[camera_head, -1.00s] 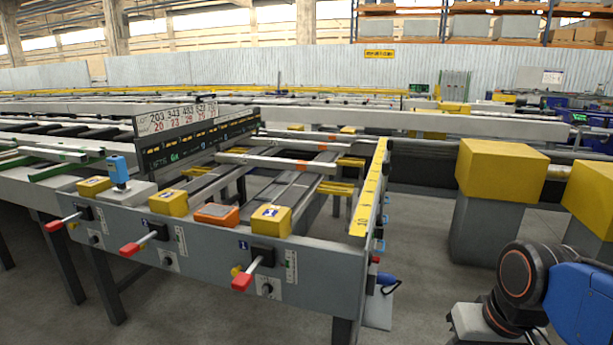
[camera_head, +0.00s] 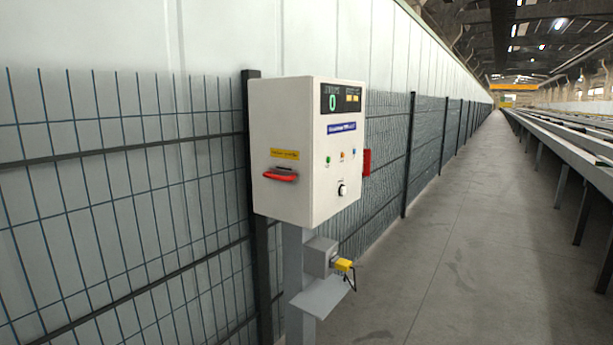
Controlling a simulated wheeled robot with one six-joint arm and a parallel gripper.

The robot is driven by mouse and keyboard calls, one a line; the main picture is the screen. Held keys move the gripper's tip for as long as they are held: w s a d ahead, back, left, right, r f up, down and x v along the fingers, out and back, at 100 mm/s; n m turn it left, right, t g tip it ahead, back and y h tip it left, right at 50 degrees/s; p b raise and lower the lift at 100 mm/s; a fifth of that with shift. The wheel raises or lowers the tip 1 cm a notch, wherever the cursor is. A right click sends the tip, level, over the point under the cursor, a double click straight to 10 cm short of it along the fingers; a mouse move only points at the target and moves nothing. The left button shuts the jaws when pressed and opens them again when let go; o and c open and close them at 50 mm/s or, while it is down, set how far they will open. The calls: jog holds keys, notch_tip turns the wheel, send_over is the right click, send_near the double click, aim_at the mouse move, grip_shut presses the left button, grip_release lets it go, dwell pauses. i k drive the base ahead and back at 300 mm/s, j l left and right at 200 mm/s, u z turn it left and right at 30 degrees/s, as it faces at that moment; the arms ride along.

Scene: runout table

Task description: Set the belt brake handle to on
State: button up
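A white control cabinet (camera_head: 284,150) stands on a grey post in front of the wire fence. On its left side face is a red handle (camera_head: 281,175), lying roughly level in a dark mount. A yellow label (camera_head: 285,154) sits just above it, with lettering too small to read surely. I cannot tell whether this is the belt brake handle or which setting it shows. My gripper is not in view.
A grey box with a yellow plug (camera_head: 343,264) juts out below. The wire fence (camera_head: 110,200) runs behind. The aisle floor (camera_head: 450,250) is clear; long tables (camera_head: 570,150) line its right.

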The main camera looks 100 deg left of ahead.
aim_at(280, 174)
jog(key=u, duration=0.4)
jog(key=j+u, duration=0.1)
jog(key=u, duration=0.75)
jog(key=i+u, duration=0.1)
jog(key=u, duration=0.3)
jog(key=k+u, duration=0.15)
jog(key=u, duration=1.55)
